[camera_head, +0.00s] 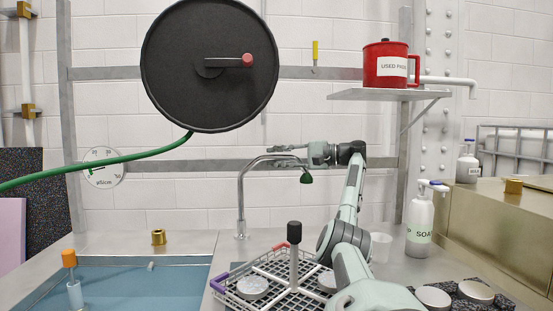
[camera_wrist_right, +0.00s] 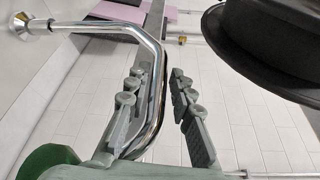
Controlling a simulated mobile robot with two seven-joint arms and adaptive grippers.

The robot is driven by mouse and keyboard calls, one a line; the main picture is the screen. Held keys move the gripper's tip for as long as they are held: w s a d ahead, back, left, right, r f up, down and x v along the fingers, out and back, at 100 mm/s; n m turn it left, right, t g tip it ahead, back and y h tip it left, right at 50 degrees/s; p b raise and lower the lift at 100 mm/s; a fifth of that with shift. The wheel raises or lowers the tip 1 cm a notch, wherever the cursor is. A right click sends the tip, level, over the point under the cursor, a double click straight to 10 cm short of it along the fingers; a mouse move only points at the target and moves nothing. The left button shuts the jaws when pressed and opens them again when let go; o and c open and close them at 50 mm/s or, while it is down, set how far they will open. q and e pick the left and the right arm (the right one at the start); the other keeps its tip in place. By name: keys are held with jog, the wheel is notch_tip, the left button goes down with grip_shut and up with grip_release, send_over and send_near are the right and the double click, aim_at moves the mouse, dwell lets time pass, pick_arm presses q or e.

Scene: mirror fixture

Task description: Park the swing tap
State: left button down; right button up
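The swing tap (camera_head: 241,198) is a chrome pipe that rises from the counter, bends over to the right and ends in a green nozzle (camera_head: 306,178). My right gripper (camera_head: 272,149) is at the height of the tap's upper bend, its fingers pointing left. In the right wrist view the gripper (camera_wrist_right: 160,100) is open, and the tap's pipe (camera_wrist_right: 157,58) appears between its two fingers, closer to the left finger. I cannot tell whether they touch. The green nozzle (camera_wrist_right: 48,160) shows at the lower left there. My left gripper is not in view.
A blue-floored basin (camera_head: 150,285) lies left of the tap. A wire rack (camera_head: 270,270) with a black-topped post (camera_head: 294,245) stands in front. A black hose reel (camera_head: 205,95) hangs above. A soap bottle (camera_head: 419,225) and white cup (camera_head: 381,247) stand right.

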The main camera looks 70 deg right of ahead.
jog(key=shift+o, duration=1)
jog(key=shift+f, duration=0.1)
jog(key=s+d+r, duration=0.1)
jog(key=s, duration=1.1)
jog(key=shift+d, duration=0.3)
jog(key=shift+w, duration=0.1)
